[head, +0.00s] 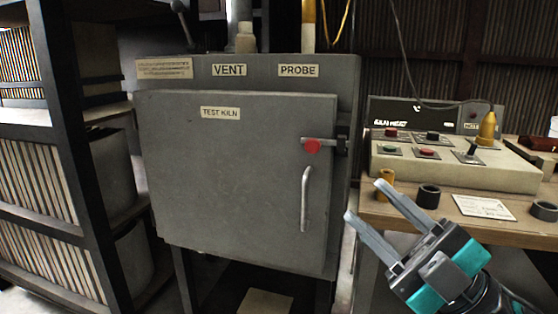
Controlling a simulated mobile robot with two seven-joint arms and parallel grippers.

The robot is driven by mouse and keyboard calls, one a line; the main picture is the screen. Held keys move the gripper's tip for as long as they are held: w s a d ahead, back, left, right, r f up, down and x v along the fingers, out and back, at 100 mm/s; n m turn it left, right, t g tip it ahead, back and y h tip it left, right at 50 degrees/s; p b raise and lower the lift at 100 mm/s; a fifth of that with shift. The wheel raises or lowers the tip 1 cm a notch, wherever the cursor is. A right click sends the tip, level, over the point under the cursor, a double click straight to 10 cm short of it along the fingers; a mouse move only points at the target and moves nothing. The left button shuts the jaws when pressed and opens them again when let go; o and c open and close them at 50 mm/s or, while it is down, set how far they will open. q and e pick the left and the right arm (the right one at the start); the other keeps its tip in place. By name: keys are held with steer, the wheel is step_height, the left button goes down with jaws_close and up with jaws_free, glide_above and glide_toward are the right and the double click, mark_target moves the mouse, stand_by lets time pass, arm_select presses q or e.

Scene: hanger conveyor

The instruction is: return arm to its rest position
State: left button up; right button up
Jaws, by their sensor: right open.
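My right gripper (377,205) is at the lower right, its two grey fingers spread apart and pointing up and to the left. Nothing is between the fingers. It hangs in front of the wooden bench's left edge and to the right of the grey test kiln (230,180). The kiln door is closed, with a silver handle (306,200) and a red knob (312,146) on its right side. The gripper is apart from the handle in the picture. My left gripper does not show.
A control box (450,165) with buttons and a small lever sits on the bench (400,216). Dark rings (428,196), a brass-coloured ring (386,180) and a white card (482,207) lie in front of it. A dark shelf rack (75,150) stands at the left.

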steer(key=w+d+f+m+t+h, duration=0.2)
steer(key=f+m+t+h, duration=0.1)
steer(key=f+m+h, duration=0.6)
steer(key=w+d+f+m+t+h, duration=0.2)
steer(key=f+m+h, duration=0.4)
steer(key=f+m, duration=0.3)
steer(key=s+a+f+m+g+h+p, duration=0.15)
steer(key=s+f+g, duration=0.3)
steer(key=f, duration=0.45)
steer(key=s+a+f+m+g+h, duration=0.1)
steer(key=s+f+m+g, duration=0.15)
steer(key=s+f, duration=0.5)
arm_select(q)
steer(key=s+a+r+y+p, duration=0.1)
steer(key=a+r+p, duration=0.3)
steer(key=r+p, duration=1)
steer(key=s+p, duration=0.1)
steer(key=p, duration=0.4)
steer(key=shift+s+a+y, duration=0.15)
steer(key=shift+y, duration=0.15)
arm_select(e)
steer(key=d+r+h, duration=0.1)
steer(key=d+r, duration=0.3)
steer(key=r, duration=0.7)
steer(key=shift+w+d+n, duration=0.2)
steer(key=shift+d+n, duration=0.1)
steer(key=shift+d, duration=0.05)
